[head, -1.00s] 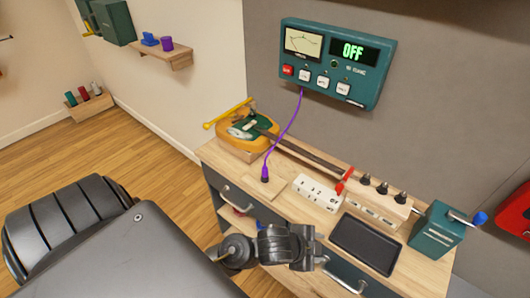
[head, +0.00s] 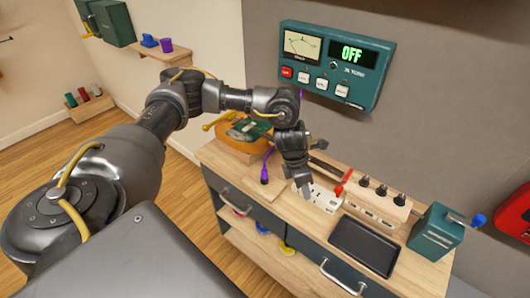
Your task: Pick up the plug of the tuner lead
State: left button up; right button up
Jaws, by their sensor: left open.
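The tuner (head: 335,65) is a teal wall box with a dial, a lit "OFF" display and several buttons. Its purple lead (head: 269,155) hangs down behind my left arm, which hides much of it. The dark plug (head: 264,179) of the lead stands at the lead's lower end on the wooden bench top, near the front left. My left gripper (head: 304,190) points down over the bench, open, to the right of the plug and apart from it, in front of the white socket strip. My right gripper is out of view.
The white socket strip (head: 326,199) lies right of the plug. Behind it is a wooden block with dark plugs (head: 381,190). A black tray (head: 365,246) and a teal crank box (head: 435,233) stand at the right. The yellow-orange guitar (head: 231,138) lies at the back left.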

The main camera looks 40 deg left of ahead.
aim_at(265, 168)
pick_arm(q)
jog(key=s+a+r+g+y, duration=0.1)
jog(key=a+r, duration=0.3)
jog(key=a, duration=0.4)
jog(key=a+r+g+y, duration=0.1)
jog(key=a+r+y, duration=0.1)
jog(key=a+r, duration=0.35)
jog(key=shift+m, duration=0.4)
jog(key=f, duration=0.2)
jog(key=a+f+p, duration=0.1)
jog(key=f, duration=0.4)
jog(key=shift+a+f, duration=0.2)
jog(key=shift+a, duration=0.05)
jog(key=shift+f+p, duration=0.3)
jog(key=shift+p, duration=0.3)
jog(key=f, duration=0.1)
jog(key=f+p, duration=0.1)
jog(key=f, duration=0.1)
jog(key=shift+w+d+f, duration=0.15)
jog(key=shift+w+f, duration=0.1)
jog(key=shift+f, duration=0.55)
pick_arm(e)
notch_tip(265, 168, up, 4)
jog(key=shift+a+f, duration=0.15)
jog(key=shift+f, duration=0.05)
